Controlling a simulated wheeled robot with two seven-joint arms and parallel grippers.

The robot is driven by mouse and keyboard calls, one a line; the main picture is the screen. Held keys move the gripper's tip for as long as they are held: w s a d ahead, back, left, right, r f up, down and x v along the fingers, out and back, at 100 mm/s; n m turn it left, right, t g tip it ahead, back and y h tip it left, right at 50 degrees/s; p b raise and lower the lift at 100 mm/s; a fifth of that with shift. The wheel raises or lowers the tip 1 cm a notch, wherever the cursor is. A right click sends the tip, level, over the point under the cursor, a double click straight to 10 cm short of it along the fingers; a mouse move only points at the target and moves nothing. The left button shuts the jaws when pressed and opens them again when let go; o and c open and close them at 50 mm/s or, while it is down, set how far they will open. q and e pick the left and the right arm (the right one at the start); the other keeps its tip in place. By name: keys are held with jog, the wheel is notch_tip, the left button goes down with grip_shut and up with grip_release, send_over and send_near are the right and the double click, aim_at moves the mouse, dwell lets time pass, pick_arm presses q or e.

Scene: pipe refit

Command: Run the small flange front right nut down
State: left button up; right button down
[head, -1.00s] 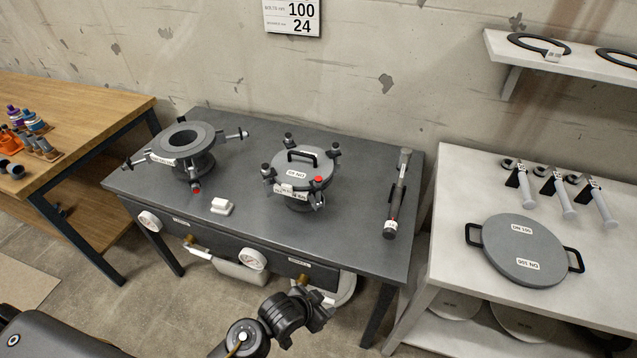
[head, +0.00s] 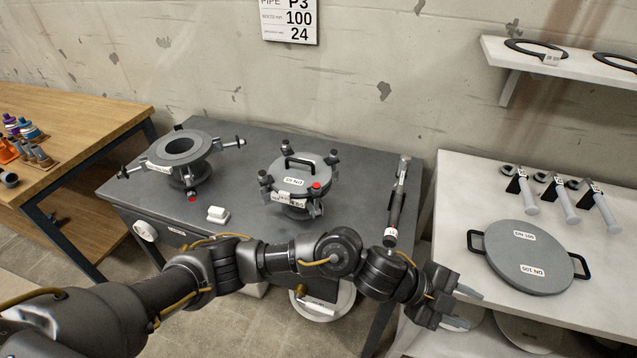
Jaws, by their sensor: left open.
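The small flange (head: 291,182) stands mid-table, closed by a grey lid with a black handle, a label and a red dot. Several bolts with dark nuts stand around its rim. The front right nut (head: 315,207) is at the near right of the rim, below the red dot; its height on the thread is too small to tell. My left gripper (head: 463,307) is open and empty, reaching right across the front of the table, well to the right of and nearer than the flange. My right gripper is not in view.
An open flange (head: 184,155) with bolts swung outward stands at the left of the dark table (head: 235,150). A white block (head: 217,214) lies between the flanges. A long tool (head: 397,200) lies at the right. The white bench (head: 460,200) holds a large round lid (head: 528,256).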

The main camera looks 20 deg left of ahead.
pick_arm(q)
jog(key=w+a+f+m+g+y, duration=0.2)
jog(key=w+a+f+m+y, duration=0.1)
jog(key=a+f+m+y, duration=0.15)
jog(key=n+y, duration=0.5)
jog(key=y, duration=0.4)
send_near(316, 185)
jog(key=shift+t+h, duration=0.25)
jog(key=shift+t, duration=0.15)
jog(key=f, duration=0.3)
jog(key=f+p, duration=0.1)
jog(key=f, duration=0.5)
jog(key=shift+s+a+f+p, duration=0.1)
jog(key=shift+s+a+p, duration=0.1)
jog(key=shift+s+p, duration=0.15)
grip_shut()
